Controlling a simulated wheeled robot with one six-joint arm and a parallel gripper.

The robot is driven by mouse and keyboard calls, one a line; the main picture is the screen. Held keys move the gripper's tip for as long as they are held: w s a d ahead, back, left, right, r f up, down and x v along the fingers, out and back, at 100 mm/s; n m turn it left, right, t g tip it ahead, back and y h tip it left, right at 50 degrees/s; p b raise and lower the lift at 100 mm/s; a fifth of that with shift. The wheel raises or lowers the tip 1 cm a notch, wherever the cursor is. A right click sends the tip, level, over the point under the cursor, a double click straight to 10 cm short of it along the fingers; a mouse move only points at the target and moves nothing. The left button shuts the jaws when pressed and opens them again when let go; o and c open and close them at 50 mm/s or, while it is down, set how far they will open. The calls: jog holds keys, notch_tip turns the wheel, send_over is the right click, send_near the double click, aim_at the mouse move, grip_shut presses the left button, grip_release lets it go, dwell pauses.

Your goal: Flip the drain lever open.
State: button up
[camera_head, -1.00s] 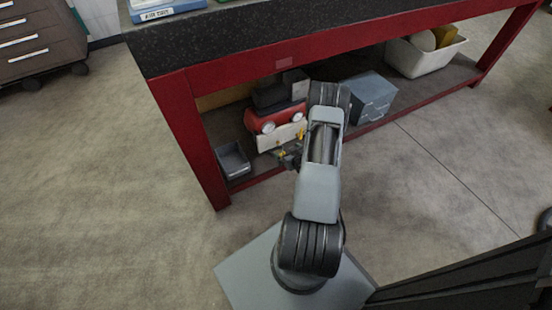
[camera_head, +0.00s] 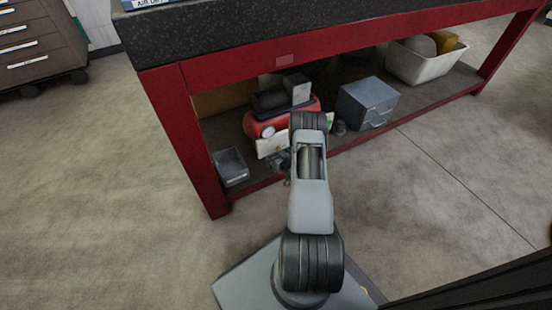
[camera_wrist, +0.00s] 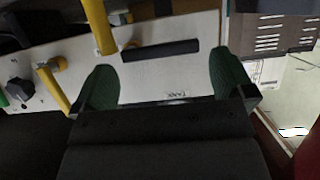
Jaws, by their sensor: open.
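A white panel (camera_wrist: 190,75) on the red compressor (camera_head: 258,127) under the bench carries the controls. In the wrist view it has a black bar-shaped handle (camera_wrist: 160,50), a yellow lever (camera_wrist: 100,25) at the top, another yellow lever (camera_wrist: 53,90) at left and a black knob (camera_wrist: 20,88). The one readable label looks like "TANK", upside down; I cannot tell which lever is the drain lever. My gripper (camera_wrist: 165,82) is open, with green fingertips either side of the black handle's line. I see no contact. In the head view my arm partly hides the panel.
The red bench (camera_head: 205,150) has a leg left of the compressor and a top above it. A small grey bin (camera_head: 231,168) is at left on the lower shelf. A grey drawer box (camera_head: 367,103) and a white tub (camera_head: 428,68) are at right. The floor in front is open.

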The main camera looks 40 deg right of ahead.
jog(key=shift+x, duration=0.8)
jog(key=shift+c, duration=0.4)
jog(key=c, duration=1)
